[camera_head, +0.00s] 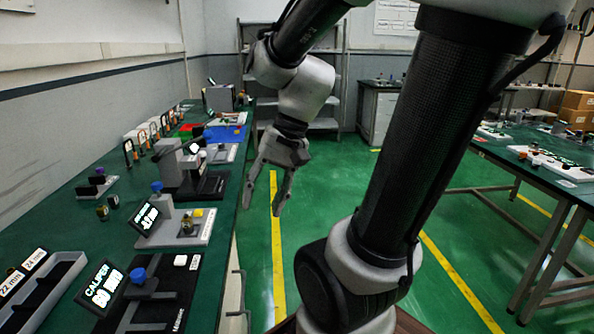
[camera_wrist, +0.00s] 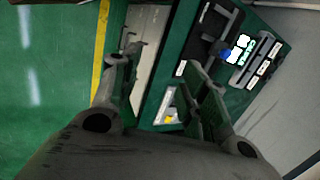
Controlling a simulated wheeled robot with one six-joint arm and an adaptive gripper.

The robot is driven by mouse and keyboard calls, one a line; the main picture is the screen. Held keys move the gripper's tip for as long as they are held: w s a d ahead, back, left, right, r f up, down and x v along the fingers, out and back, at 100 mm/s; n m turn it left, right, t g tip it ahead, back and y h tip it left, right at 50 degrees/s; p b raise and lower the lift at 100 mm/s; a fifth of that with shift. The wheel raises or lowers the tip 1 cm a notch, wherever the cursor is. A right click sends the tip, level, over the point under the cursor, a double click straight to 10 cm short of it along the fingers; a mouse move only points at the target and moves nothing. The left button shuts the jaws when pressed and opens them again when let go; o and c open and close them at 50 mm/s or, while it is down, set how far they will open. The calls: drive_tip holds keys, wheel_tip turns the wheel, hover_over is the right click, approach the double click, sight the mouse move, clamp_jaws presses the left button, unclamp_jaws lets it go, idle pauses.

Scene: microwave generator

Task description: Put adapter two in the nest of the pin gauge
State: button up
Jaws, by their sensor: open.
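My gripper (camera_head: 263,206) is open and empty, hanging over the aisle just right of the left bench's edge. Its two fingers also show in the wrist view (camera_wrist: 160,66), apart with nothing between them. Two small dark cylinders, one (camera_head: 102,212) and another (camera_head: 113,201), stand on the bench at the left; they look like adapters, but I cannot read which is adapter two. A grey-based gauge (camera_head: 200,240) with a lit display (camera_head: 147,219), a blue knob and a yellow block has a small brass-dark piece (camera_head: 187,223) on it. I cannot tell whether it is the pin gauge.
A black caliper station (camera_head: 165,296) with a blue knob stands in front, beside grey labelled trays (camera_head: 45,285). A dark grey instrument (camera_head: 187,175) stands farther back. The green aisle floor (camera_head: 340,190) is clear. Another bench (camera_head: 545,165) stands at the right.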

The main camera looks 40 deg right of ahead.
drive_tip(key=s+d+r+n+t+h, duration=0.2)
drive_tip(key=s+d+r+n+h, duration=0.1)
drive_tip(key=d+r+n+h, duration=0.1)
drive_tip(key=shift+s+d+r+n+t, duration=0.35)
drive_tip(key=shift+d+r+n, duration=0.3)
drive_tip(key=shift+d+n, duration=0.35)
